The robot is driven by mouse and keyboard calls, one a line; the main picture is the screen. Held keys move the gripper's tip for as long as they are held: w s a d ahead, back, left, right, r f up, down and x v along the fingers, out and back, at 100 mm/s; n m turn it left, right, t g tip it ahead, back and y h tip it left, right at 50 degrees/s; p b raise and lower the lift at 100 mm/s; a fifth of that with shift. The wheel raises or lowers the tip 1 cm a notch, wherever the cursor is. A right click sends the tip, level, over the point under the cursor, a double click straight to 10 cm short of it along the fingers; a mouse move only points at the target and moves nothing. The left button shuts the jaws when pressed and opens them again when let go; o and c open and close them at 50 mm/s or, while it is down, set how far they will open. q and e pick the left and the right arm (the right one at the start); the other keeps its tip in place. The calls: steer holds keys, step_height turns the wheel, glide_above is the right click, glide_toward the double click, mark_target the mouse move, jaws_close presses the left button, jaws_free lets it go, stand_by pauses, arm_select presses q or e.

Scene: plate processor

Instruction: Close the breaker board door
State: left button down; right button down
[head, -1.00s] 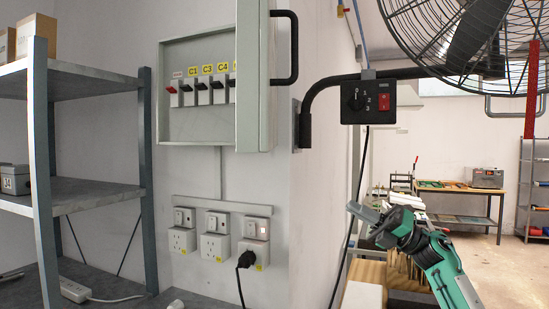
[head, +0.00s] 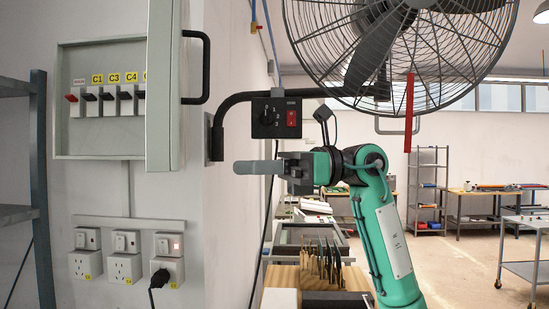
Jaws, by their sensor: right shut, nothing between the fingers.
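The breaker board (head: 100,148) is on the wall at the left, with a row of several labelled switches showing inside. Its door (head: 161,110) stands open, swung out towards me, with a black handle (head: 204,68) on its right side. My right gripper (head: 240,167) is shut and empty. It points left, to the right of the door and lower than the handle, and appears apart from both. My left gripper is not in view.
Sockets with a plugged-in cable (head: 163,272) are below the board. A shelf post (head: 42,190) stands at the left. A wooden block with upright plates (head: 325,262) is below my arm.

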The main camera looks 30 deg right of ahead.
mark_target(181, 168)
steer(key=p+x, duration=0.2)
steer(key=x, duration=0.4)
steer(key=shift+a+r, duration=0.1)
steer(key=shift+r, duration=0.05)
steer(key=shift+w+a+p, duration=0.15)
steer(key=shift+a+p, duration=0.15)
steer(key=shift+a, duration=0.3)
